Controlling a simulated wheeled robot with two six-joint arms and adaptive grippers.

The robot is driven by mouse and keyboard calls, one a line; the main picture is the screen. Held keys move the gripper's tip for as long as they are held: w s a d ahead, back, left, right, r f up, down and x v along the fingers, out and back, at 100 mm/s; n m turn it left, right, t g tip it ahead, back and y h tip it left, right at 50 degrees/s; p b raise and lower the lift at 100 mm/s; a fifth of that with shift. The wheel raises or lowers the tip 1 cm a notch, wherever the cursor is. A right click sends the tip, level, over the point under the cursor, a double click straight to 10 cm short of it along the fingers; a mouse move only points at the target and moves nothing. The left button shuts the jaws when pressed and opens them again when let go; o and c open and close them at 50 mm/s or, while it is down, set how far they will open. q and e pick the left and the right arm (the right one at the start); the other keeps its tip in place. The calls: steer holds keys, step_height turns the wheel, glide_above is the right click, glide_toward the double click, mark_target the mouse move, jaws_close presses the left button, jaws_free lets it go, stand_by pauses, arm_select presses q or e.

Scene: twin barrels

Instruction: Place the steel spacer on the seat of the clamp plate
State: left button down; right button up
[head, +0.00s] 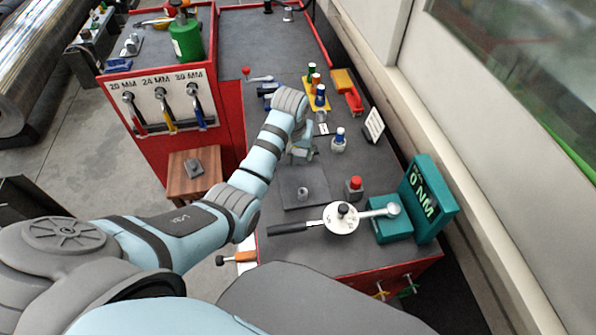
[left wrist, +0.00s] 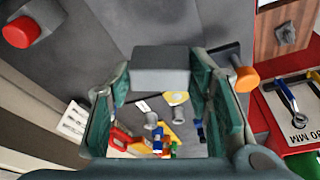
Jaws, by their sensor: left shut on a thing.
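My left gripper (head: 301,152) points down over the dark bench and is shut on a grey block (left wrist: 161,68), which looks like the steel spacer. In the left wrist view the block sits between the green finger pads, and the head view barely shows it. The held block is apart from this plate. My right gripper is not in view.
A red-capped block (head: 355,185) and a blue-capped piece (head: 339,140) stand right of the gripper. A long-handled wrench (head: 290,228) and the green 0 NM display (head: 428,200) are at the front right. Bottles stand on a yellow base (head: 316,95) behind. A wooden stool (head: 180,184) is left.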

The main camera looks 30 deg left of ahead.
arm_select(q)
steer(key=x, duration=0.3)
steer(key=b+x, duration=0.1)
steer(key=x, duration=0.2)
steer(key=shift+s+d+f, duration=0.2)
steer(key=f, duration=0.1)
steer(key=f+b, duration=0.1)
steer(key=shift+s+f, duration=0.25)
steer(key=shift+f, duration=0.1)
steer(key=shift+s+f, duration=0.1)
steer(key=shift+f, duration=0.05)
steer(key=c, duration=0.8)
jaws_free()
steer(key=shift+c, duration=0.2)
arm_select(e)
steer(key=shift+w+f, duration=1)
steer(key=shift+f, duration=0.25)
arm_select(q)
steer(key=p+v, duration=0.4)
steer(key=v, duration=0.8)
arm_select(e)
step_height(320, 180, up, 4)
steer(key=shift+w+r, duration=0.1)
